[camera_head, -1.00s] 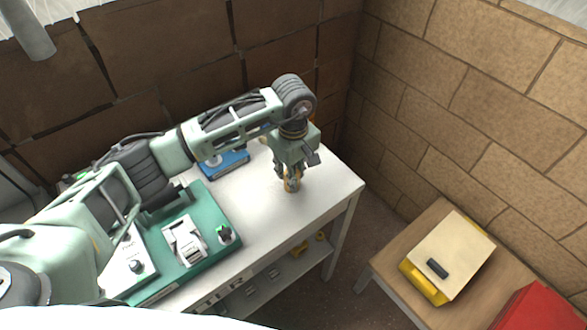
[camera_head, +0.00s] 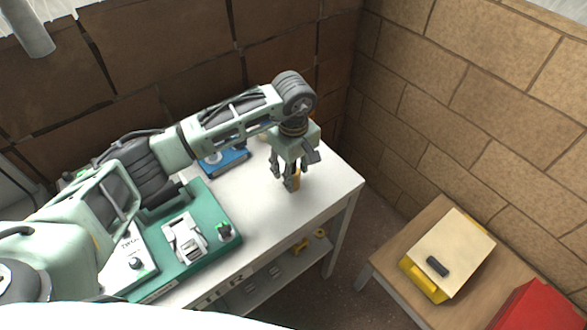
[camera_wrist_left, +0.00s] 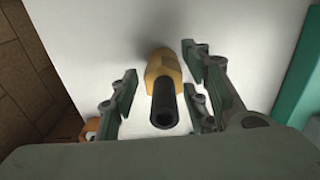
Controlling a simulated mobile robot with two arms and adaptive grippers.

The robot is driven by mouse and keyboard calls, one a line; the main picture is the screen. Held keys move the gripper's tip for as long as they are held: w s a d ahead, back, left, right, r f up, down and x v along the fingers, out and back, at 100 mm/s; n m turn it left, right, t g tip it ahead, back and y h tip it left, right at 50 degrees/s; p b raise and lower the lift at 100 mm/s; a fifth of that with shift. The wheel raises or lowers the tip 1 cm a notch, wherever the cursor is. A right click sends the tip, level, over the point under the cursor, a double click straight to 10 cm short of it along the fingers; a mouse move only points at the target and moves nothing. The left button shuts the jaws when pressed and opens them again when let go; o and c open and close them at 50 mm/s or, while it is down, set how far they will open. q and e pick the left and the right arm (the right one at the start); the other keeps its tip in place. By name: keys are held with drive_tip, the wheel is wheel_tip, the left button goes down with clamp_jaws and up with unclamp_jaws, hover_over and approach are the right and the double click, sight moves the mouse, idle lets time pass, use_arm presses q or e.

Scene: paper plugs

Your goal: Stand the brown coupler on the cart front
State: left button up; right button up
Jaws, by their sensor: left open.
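The brown coupler (camera_head: 295,181) stands on the white cart top (camera_head: 330,187) near its far right end. In the left wrist view the coupler (camera_wrist_left: 164,67) shows an ochre faceted body with a dark hollow tube pointing toward the camera. My left gripper (camera_head: 283,179) is open, with its fingers low around the coupler. In the left wrist view the fingers stand on both sides of it with visible gaps. In the head view a finger covers part of the coupler. My right gripper is not in view.
A green board (camera_head: 220,210) with a white clamp-like fixture (camera_head: 185,240) lies on the cart, left of the coupler. A blue item (camera_head: 228,161) is behind. Yellow parts (camera_head: 301,244) sit on the lower shelf. A wooden table (camera_head: 388,252) with a red box (camera_head: 535,308) is at right.

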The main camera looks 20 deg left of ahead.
use_arm(q)
wheel_tip(320, 180, up, 11)
drive_tip(key=b, duration=0.3)
drive_tip(key=shift+s+b, duration=0.15)
drive_tip(key=shift+b, duration=0.25)
drive_tip(key=shift+r, duration=0.55)
